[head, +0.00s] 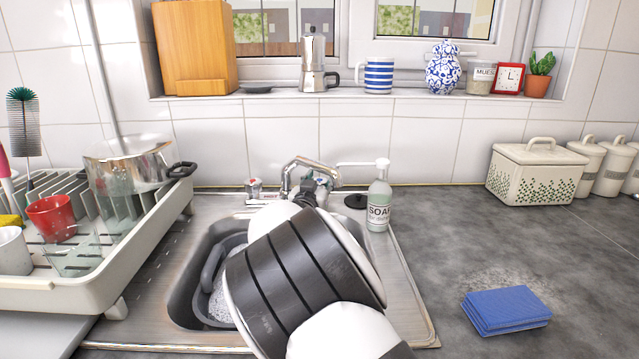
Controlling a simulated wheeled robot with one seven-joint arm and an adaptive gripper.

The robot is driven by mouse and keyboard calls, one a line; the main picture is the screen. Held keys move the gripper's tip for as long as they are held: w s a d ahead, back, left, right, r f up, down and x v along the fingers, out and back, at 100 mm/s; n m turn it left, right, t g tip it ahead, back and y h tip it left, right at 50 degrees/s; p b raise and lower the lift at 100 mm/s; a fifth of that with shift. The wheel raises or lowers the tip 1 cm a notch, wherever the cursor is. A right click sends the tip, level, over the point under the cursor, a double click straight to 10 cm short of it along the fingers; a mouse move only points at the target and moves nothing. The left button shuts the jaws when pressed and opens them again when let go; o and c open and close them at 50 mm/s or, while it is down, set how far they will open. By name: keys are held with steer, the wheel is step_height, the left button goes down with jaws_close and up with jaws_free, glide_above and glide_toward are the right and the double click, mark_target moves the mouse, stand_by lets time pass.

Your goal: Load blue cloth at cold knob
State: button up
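A folded blue cloth (505,310) lies flat on the grey worktop at the right, apart from my arm. My gripper (309,190) is a small dark shape beyond my arm, close to the tap at the back of the sink. Its fingers are too small and too hidden to tell open from shut. One tap knob (254,187), with a reddish mark, stands left of the spout (298,165). Another knob (324,181) is right of the spout, partly hidden by my gripper; its colour mark is not clear.
My arm covers much of the steel sink (405,290), where a grey tub (212,270) holds suds. A soap bottle (379,200) stands right of the tap. A loaded dish rack (60,290) fills the left. The worktop around the cloth is clear, with a wet foamy patch behind it.

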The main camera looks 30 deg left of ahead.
steer(key=shift+w+d+y+b, duration=0.15)
steer(key=shift+y+b, duration=0.15)
steer(key=shift+b, duration=0.3)
steer(key=shift+n+y+b, duration=0.3)
steer(key=shift+n+b, duration=0.05)
steer(key=shift+n, duration=0.05)
steer(key=n+g+y+b, duration=0.2)
steer(key=y+b, duration=0.1)
steer(key=b, duration=0.2)
steer(key=shift+w, duration=0.1)
steer(key=shift+n+g+y+b, duration=0.6)
steer(key=shift+n+y+b, duration=0.3)
steer(key=shift+b, duration=0.75)
steer(key=o, duration=1.2)
steer(key=shift+s, duration=0.2)
steer(key=shift+s+a+p, duration=0.1)
steer(key=shift+a+p, duration=0.1)
steer(key=shift+p, duration=0.4)
steer(key=m+t+h+p, duration=0.1)
steer(key=m+h+p, duration=0.1)
steer(key=p, duration=0.2)
steer(key=shift+r+t, duration=0.15)
steer(key=shift+t, duration=0.25)
